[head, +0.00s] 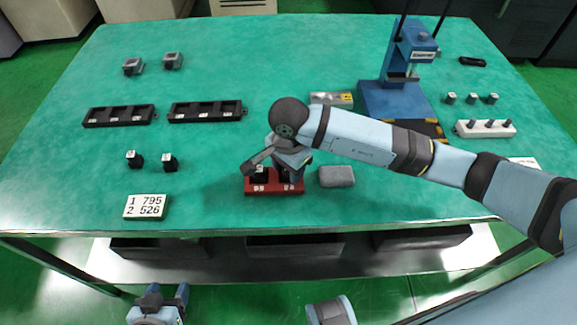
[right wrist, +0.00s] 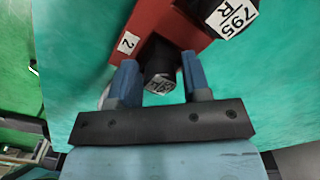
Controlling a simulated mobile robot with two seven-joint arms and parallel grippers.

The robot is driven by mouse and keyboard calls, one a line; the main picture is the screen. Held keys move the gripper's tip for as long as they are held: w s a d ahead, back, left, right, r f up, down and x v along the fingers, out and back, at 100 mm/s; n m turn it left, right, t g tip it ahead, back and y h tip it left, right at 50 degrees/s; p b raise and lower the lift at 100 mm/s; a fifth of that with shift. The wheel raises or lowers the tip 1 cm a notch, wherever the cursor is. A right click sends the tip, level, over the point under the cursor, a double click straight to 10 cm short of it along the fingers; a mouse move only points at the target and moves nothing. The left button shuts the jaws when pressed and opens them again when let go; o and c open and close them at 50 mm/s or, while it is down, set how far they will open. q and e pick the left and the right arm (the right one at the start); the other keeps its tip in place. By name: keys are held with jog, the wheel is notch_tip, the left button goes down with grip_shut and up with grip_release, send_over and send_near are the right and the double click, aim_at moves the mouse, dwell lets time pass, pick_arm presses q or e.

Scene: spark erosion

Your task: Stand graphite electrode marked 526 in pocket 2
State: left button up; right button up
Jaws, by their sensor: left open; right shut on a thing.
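A red two-pocket block (head: 274,188) sits near the table's front. A dark electrode labelled 795 R (right wrist: 228,14) stands in one pocket; it also shows at the block's left side in the head view (head: 260,175). My right gripper (right wrist: 160,80) is shut on another dark electrode (right wrist: 158,60), at the block's side marked 2 (right wrist: 128,43). Its white label is partly hidden and I cannot read it fully. I cannot tell how deep it is in the pocket. My left gripper (head: 160,298) is open and empty, in front of the table. A card (head: 145,207) reads 1 795, 2 526.
Two dark electrodes (head: 151,161) stand left of the block. A grey block (head: 337,176) lies close to its right. Two black racks (head: 118,116) are farther back.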

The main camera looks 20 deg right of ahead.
jog(key=shift+f, duration=0.2)
jog(key=o, duration=1)
jog(key=shift+r, duration=0.35)
notch_tip(320, 180, up, 13)
jog(key=shift+r+p, duration=0.1)
jog(key=shift+p, duration=0.2)
